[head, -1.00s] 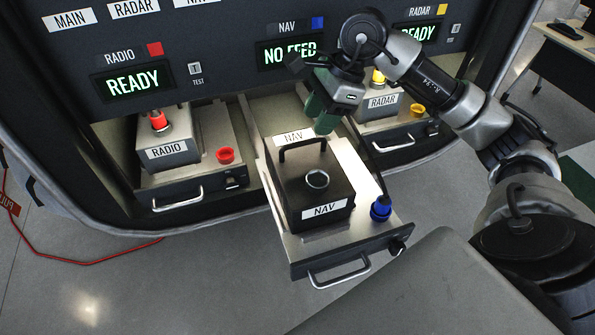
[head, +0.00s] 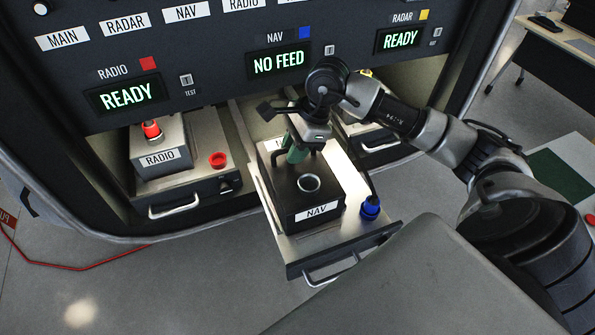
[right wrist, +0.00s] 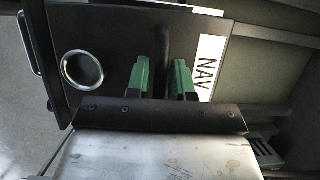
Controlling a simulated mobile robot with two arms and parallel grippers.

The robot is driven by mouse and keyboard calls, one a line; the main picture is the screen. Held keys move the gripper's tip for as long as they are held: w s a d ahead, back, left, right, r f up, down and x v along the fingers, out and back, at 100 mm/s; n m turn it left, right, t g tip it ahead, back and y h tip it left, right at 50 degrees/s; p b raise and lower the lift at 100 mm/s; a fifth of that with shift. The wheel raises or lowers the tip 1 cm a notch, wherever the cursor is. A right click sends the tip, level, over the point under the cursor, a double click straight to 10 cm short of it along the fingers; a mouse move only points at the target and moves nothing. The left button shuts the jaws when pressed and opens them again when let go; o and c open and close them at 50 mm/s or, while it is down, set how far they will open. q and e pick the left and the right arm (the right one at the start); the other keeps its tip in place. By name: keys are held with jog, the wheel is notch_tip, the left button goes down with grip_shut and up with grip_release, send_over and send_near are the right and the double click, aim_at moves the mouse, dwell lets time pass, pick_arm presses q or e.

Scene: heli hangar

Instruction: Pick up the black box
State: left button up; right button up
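The black box (head: 326,196), labelled NAV on its front, sits on the pulled-out middle drawer (head: 352,238). It has a round metal-rimmed socket in its top; the box also shows in the right wrist view (right wrist: 108,35). My right gripper (head: 291,156) is at the top handle of the box, with its green fingers pointing down. In the right wrist view the fingers (right wrist: 162,82) stand on either side of the dark handle (right wrist: 163,50), with gaps visible between them and the bar. The gripper is open. My left gripper is not in view.
A blue plug (head: 371,207) stands on the drawer right of the box. The RADIO box (head: 160,150) and a red cap (head: 218,159) are in the left bay. The panel above shows NO FEED (head: 279,64) for NAV. A red cable (head: 75,262) lies on the floor.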

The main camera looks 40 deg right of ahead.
grip_shut()
dwell(1.0)
jog(key=shift+w+r, duration=0.1)
jog(key=shift+r, duration=0.05)
